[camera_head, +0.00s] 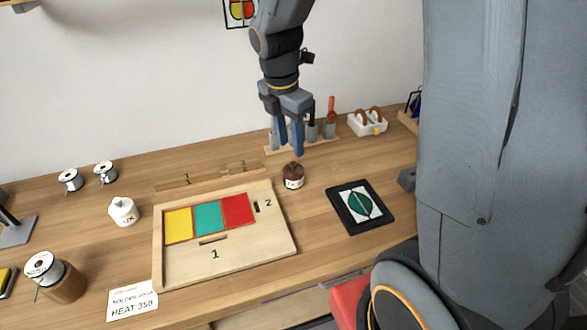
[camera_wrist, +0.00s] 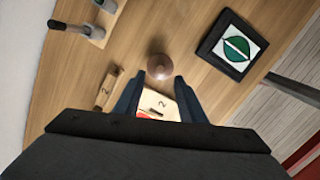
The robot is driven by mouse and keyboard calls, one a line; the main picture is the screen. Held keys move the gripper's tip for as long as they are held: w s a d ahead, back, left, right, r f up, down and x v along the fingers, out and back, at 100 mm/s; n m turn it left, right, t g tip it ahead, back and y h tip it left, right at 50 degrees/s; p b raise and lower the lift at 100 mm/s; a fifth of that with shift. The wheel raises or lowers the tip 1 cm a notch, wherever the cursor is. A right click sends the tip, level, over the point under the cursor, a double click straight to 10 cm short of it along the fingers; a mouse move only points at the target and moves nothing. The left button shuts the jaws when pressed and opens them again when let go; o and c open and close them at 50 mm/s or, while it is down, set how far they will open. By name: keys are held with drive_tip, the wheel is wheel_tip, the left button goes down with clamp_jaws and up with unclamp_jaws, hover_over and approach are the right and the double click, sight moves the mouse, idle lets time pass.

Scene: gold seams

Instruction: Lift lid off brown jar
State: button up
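The brown jar (camera_head: 293,180) stands upright on the wooden bench, right of the wooden tray, with a pale label on its front. Its brown lid (camera_head: 293,168) sits on top. In the wrist view the lid (camera_wrist: 159,66) shows from above as a round brown disc, just beyond the fingertips and about midway between them. My gripper (camera_head: 289,151) is above the jar with its fingers pointing down. In the wrist view my gripper (camera_wrist: 158,80) has its two fingers spread apart with nothing between them. It does not touch the jar.
A wooden tray (camera_head: 222,260) with yellow, teal and red panels lies left of the jar. A black-framed green leaf tile (camera_head: 361,207) lies to the right. A tool rack (camera_head: 327,137) stands behind. A white jar (camera_head: 123,211) and spools stand at left. Bare bench surrounds the brown jar.

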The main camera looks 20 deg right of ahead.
sight(293, 163)
drive_tip(key=shift+d+f+p, duration=0.2)
drive_tip(key=shift+f+p, duration=0.2)
drive_tip(key=shift+f, duration=1.2)
drive_tip(key=shift+d+f+p, duration=0.15)
drive_tip(key=shift+f+p, duration=0.25)
drive_tip(key=shift+f, duration=1.15)
clamp_jaws()
